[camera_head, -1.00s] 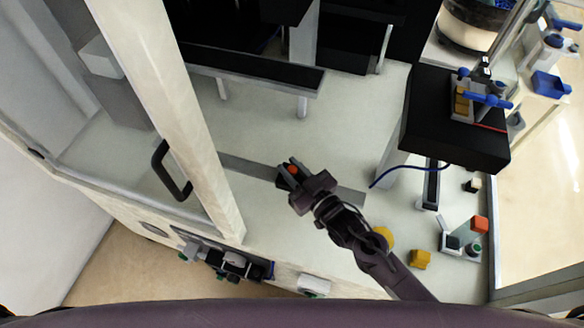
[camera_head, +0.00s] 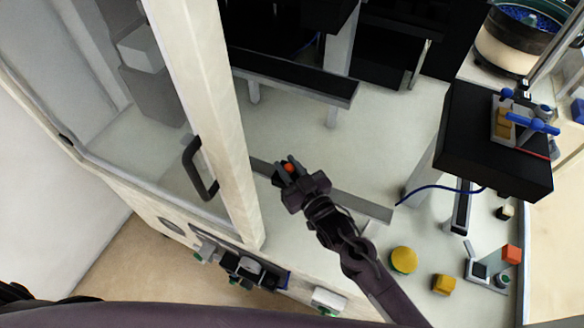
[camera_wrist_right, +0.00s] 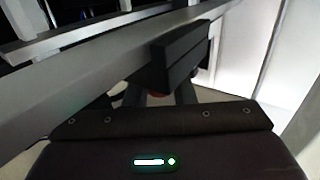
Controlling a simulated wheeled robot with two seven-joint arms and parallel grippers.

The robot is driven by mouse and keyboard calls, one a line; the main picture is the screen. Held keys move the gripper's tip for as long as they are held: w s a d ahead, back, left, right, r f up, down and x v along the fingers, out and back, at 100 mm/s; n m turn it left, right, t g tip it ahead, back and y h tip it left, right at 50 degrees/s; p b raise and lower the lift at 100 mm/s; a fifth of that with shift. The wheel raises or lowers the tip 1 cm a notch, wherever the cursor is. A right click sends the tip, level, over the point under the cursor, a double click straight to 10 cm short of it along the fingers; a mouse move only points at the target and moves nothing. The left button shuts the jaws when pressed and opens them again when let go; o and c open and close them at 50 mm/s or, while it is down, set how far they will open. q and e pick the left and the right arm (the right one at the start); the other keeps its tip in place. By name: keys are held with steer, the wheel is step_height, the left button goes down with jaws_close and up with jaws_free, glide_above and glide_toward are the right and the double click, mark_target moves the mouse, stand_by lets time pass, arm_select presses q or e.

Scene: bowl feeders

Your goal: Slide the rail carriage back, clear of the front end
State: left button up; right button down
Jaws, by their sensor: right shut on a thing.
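The grey rail (camera_head: 350,200) runs across the pale bench from the door post toward the lower right; its right end is bare. The dark rail carriage (camera_head: 277,178) sits on the rail near the post, mostly covered by my gripper. My right gripper (camera_head: 286,170) is shut on it, with a small orange-red part showing between the fingers. In the right wrist view the carriage (camera_wrist_right: 183,58) is a black block on the grey rail (camera_wrist_right: 75,95), and the fingers below it are partly hidden. My left gripper is not in view.
A pale door post (camera_head: 205,100) with a black handle (camera_head: 198,168) stands just left of the carriage. A raised black track (camera_head: 290,78) lies behind. A black box (camera_head: 490,140) with a blue cable (camera_head: 435,188), a yellow dome (camera_head: 404,260) and a yellow block (camera_head: 443,285) are right.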

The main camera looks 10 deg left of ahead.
steer(key=c, duration=1.2)
jaws_free()
steer(key=shift+a, duration=0.2)
steer(key=shift+c, duration=0.2)
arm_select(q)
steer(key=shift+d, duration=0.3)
arm_select(e)
steer(key=shift+d, duration=0.1)
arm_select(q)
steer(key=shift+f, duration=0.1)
arm_select(e)
steer(key=shift+s+d+f, duration=0.1)
steer(key=shift+s+d, duration=0.15)
steer(key=shift+s, duration=0.05)
arm_select(q)
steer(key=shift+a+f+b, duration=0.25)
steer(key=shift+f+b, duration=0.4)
steer(key=shift+b, duration=0.05)
arm_select(e)
steer(key=v, duration=0.7)
